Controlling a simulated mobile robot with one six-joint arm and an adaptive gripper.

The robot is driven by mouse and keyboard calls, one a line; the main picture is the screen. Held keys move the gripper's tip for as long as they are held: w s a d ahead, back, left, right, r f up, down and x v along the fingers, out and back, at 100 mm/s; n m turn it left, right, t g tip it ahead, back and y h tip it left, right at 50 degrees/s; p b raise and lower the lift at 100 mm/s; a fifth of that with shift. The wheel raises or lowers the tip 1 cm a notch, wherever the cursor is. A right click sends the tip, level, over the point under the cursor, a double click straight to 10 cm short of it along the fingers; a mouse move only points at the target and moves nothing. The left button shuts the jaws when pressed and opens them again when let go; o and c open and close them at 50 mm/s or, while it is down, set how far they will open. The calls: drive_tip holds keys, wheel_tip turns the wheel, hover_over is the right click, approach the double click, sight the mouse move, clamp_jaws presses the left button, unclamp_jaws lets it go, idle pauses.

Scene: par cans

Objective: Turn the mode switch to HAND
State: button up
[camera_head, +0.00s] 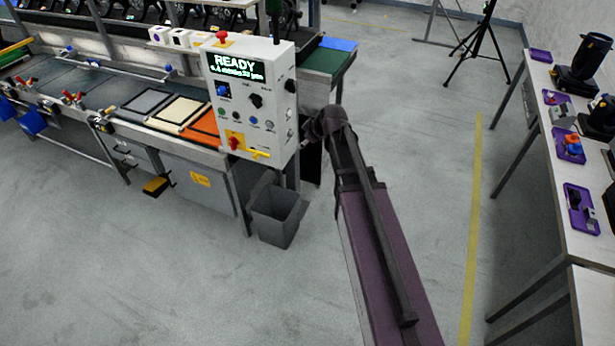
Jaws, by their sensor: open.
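The white control box (268,75) stands on a post at the right end of the bench, with a lit green READY display (236,68). Its front has a black rotary knob (256,101), a blue switch (222,90), a row of small buttons and a yellow handle low down. Its right side carries another black knob (290,86). Labels are too small to read, so I cannot tell which control is the mode switch or where it points. My gripper (312,138) is open, just right of the box's lower right side. Its fingers are small and dark, and contact cannot be made out.
A grey bin (277,214) stands on the floor below the box. A long bench (225,157) with coloured panels runs left. A table (568,150) with purple trays stands at the right. A tripod (475,45) stands at the back. The floor between is clear.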

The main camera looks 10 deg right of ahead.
drive_tip(key=s+f+m+g+b, duration=0.2)
drive_tip(key=s+f+m+b, duration=0.1)
drive_tip(key=s+f, duration=0.4)
drive_tip(key=shift+s+a+h+b, duration=0.2)
drive_tip(key=shift+a+h+b, duration=0.2)
drive_tip(key=shift+b, duration=0.4)
drive_tip(key=s+f+m+g+h, duration=0.1)
drive_tip(key=s+m+g, duration=0.3)
drive_tip(key=s, duration=1.1)
drive_tip(key=m+h, duration=0.1)
drive_tip(key=m, duration=0.1)
drive_tip(key=shift+s+d+f+m+h, duration=0.15)
drive_tip(key=shift+d+f+m+h, duration=0.25)
drive_tip(key=shift+s, duration=0.1)
